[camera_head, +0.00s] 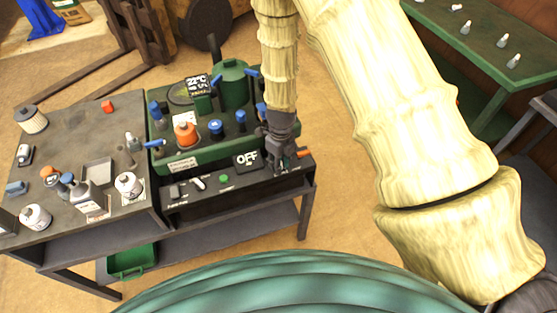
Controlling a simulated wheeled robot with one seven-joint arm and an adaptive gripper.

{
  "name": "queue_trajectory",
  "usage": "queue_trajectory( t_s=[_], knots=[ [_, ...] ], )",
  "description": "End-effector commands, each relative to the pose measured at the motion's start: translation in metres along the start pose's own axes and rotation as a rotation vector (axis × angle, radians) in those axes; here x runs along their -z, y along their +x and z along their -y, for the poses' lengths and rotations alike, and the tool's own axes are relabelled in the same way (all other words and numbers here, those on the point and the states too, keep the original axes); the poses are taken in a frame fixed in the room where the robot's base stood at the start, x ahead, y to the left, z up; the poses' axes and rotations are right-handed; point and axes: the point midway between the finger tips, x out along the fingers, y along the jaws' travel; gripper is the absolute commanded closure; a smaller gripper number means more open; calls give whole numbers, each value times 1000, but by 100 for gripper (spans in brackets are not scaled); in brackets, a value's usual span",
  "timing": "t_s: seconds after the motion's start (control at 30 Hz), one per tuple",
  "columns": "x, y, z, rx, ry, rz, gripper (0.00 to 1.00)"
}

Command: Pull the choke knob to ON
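My arm comes down from the top, and my dark gripper (277,166) points down at the right end of the black control panel (240,191). Its fingers are small and dark against the panel, so I cannot tell whether they are apart or holding anything. A black display reading OFF (246,159) is just left of the gripper. An orange-tipped part (304,153) sticks out just right of the gripper. I cannot tell whether this is the choke knob; the gripper hides part of this area. The green engine unit (185,158) stands behind the panel.
The panel carries a green button (224,178) and a white lever (198,182). An orange cap (186,134) and several blue caps top the engine. The dark bench (70,140) at left holds bottles, a filter and a tray. A green bench (480,50) stands at upper right.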

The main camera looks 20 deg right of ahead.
Motion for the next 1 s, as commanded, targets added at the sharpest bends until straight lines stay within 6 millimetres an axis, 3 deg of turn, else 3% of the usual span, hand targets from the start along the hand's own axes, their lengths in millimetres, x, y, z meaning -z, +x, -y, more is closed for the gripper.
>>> queue_trajectory(
  t_s=[0.47,1.0],
  knots=[
    [0,-6,0,0,0,-1,66],
    [1,-82,0,1,0,0,66]
  ],
)
